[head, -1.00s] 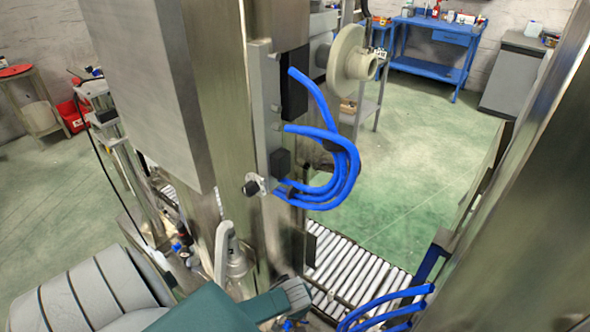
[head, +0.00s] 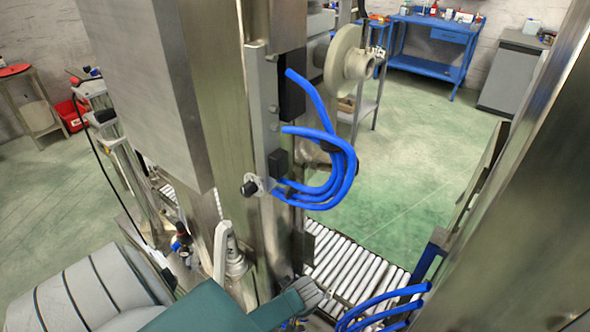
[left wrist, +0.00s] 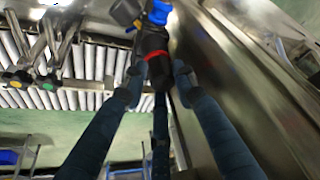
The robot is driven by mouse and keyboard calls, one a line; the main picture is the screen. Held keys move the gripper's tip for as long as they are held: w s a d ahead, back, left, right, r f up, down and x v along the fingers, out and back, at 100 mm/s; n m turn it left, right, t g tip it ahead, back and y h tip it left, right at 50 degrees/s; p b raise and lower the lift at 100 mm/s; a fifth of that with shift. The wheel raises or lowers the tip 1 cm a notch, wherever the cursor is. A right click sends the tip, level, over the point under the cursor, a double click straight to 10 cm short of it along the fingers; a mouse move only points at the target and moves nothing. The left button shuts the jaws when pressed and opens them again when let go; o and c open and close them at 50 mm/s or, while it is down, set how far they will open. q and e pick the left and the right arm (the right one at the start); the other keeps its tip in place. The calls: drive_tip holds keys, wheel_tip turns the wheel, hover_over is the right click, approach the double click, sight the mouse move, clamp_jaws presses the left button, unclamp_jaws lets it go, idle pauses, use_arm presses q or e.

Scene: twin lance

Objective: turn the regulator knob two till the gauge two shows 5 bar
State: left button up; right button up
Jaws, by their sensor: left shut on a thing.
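In the left wrist view, a black regulator knob (left wrist: 155,62) with a red ring sits under a blue regulator body (left wrist: 158,13). A dark rounded part beside the blue body may be a gauge, but no dial face shows. A small black knob with a red ring (head: 181,230) stands left of the steel column. My right gripper is not in view.
A roller conveyor (head: 350,262) passes below the steel column (head: 215,95). Blue hoses (head: 345,165) loop out from the column. A large steel surface (head: 510,220) fills the right.

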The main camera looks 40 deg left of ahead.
use_arm(q)
drive_tip(key=n, duration=0.1)
drive_tip(key=n+g, duration=0.1)
drive_tip(key=n, duration=0.1)
drive_tip(key=shift+w+a+y, duration=0.2)
drive_tip(key=shift+y, duration=0.2)
drive_tip(key=n+g+b, duration=0.1)
drive_tip(key=n, duration=0.1)
drive_tip(key=shift+n, duration=0.3)
drive_tip(key=n+g+b, duration=0.1)
drive_tip(key=n+b, duration=0.1)
drive_tip(key=n, duration=0.1)
drive_tip(key=shift+w+a+f, duration=0.1)
drive_tip(key=shift+c, duration=0.2)
drive_tip(key=shift+o, duration=0.2)
drive_tip(key=shift+a+n+g+b, duration=0.1)
drive_tip(key=shift+n+g+b, duration=0.7)
drive_tip(key=shift+n+b, duration=0.8)
drive_tip(key=shift+n+p, duration=0.3)
drive_tip(key=shift+n, duration=0.1)
drive_tip(key=shift+c, duration=0.2)
drive_tip(key=o, duration=1.1)
drive_tip(key=shift+s, duration=0.2)
drive_tip(key=shift+w+d, duration=0.2)
